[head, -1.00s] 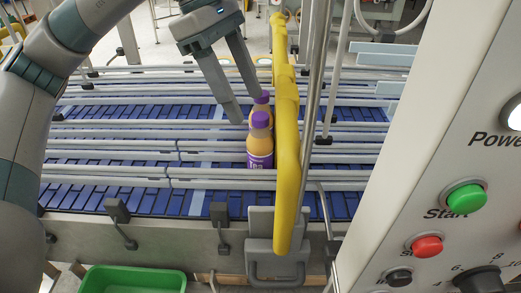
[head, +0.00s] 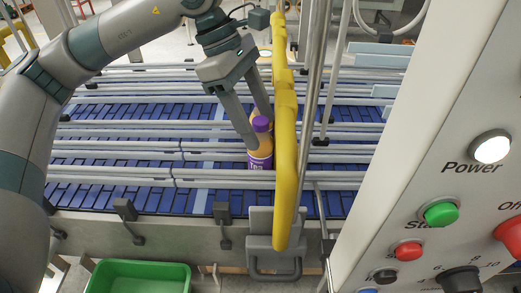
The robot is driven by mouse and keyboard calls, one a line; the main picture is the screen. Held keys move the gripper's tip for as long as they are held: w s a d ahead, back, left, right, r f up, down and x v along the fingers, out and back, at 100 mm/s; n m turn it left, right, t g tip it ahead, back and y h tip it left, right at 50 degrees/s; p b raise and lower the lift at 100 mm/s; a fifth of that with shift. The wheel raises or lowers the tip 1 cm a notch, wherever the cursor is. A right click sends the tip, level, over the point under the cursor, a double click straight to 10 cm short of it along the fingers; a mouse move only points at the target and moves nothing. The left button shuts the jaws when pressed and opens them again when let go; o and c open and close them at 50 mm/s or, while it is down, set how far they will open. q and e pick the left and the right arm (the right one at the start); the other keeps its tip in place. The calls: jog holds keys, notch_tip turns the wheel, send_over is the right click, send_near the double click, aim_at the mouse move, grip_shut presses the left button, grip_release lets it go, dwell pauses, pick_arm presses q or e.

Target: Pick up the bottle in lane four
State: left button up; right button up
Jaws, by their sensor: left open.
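A bottle (head: 259,158) with orange contents, a purple label and a purple cap stands upright in a lane of the blue conveyor, left of the yellow bar. My left gripper (head: 260,132) is open and points down at the bottle's top. One finger is at the left of the cap and the other is behind it. I cannot tell whether the fingers touch the bottle. A second bottle behind it is not clearly visible. My right gripper is not in view.
A yellow bar (head: 285,150) runs close to the right of the bottle. Grey guide rails (head: 110,145) divide the blue conveyor (head: 100,198). A green bin (head: 140,267) is at the lower left. A control panel (head: 455,180) fills the right side.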

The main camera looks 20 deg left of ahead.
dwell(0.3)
pick_arm(q)
grip_shut()
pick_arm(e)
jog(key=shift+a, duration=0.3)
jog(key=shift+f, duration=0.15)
